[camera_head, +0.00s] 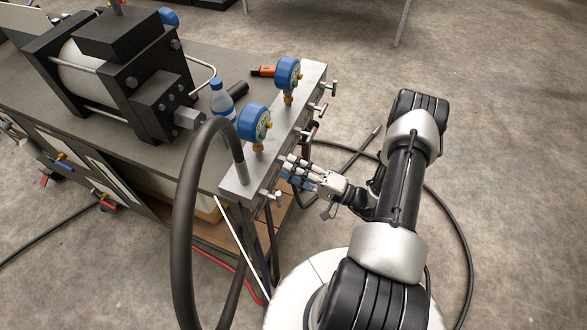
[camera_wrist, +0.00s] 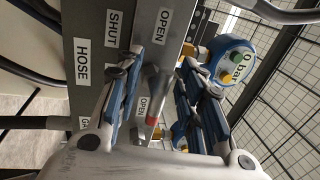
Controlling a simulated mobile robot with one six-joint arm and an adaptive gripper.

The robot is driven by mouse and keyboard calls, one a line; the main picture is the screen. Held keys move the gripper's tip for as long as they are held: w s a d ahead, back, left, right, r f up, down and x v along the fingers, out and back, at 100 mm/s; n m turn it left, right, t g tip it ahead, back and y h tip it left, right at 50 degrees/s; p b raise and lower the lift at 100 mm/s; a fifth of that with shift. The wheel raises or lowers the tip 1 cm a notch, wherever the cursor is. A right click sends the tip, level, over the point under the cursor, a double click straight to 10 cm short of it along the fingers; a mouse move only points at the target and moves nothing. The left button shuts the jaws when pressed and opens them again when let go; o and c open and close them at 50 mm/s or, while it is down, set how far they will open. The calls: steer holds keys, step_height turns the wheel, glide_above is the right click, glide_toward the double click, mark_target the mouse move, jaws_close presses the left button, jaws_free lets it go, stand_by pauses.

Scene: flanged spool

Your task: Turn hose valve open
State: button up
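The grey manifold (camera_head: 233,181) runs along the table's right edge, with small T-handled valves on its side. In the wrist view its panel (camera_wrist: 100,62) carries HOSE, SHUT and OPEN labels. A grey valve handle (camera_wrist: 155,82) with a red tip lies between my fingers, close to the OPEN labels. My gripper (camera_wrist: 160,64) is open, one finger on each side of the handle, with gaps visible. In the head view my gripper (camera_head: 288,165) reaches the manifold's side from the right. The fingers partly hide the valve there, and I cannot tell from the labels which valve it is.
Two blue gauges (camera_head: 254,123) (camera_head: 288,74) stand on the manifold; one reads 0 bar in the wrist view (camera_wrist: 232,62). A thick black hose (camera_head: 186,220) arches from its near end. A bottle (camera_head: 221,100) and pump (camera_head: 120,75) stand on the table. Hose lies on the floor.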

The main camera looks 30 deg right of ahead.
steer(key=v, duration=1.2)
stand_by(0.3)
steer(key=a+r+n+g, duration=0.7)
steer(key=a+r+g, duration=0.5)
steer(key=r+g, duration=0.35)
steer(key=s+a+r+n+t+h, duration=0.1)
steer(key=s+a+r+t+h, duration=0.1)
steer(key=r+h, duration=0.4)
steer(key=s+a+r+n+t+h, duration=0.2)
steer(key=s+a+r+h, duration=0.2)
steer(key=r, duration=0.5)
steer(key=s+h, duration=0.2)
steer(key=s, duration=0.1)
steer(key=shift+a, duration=0.15)
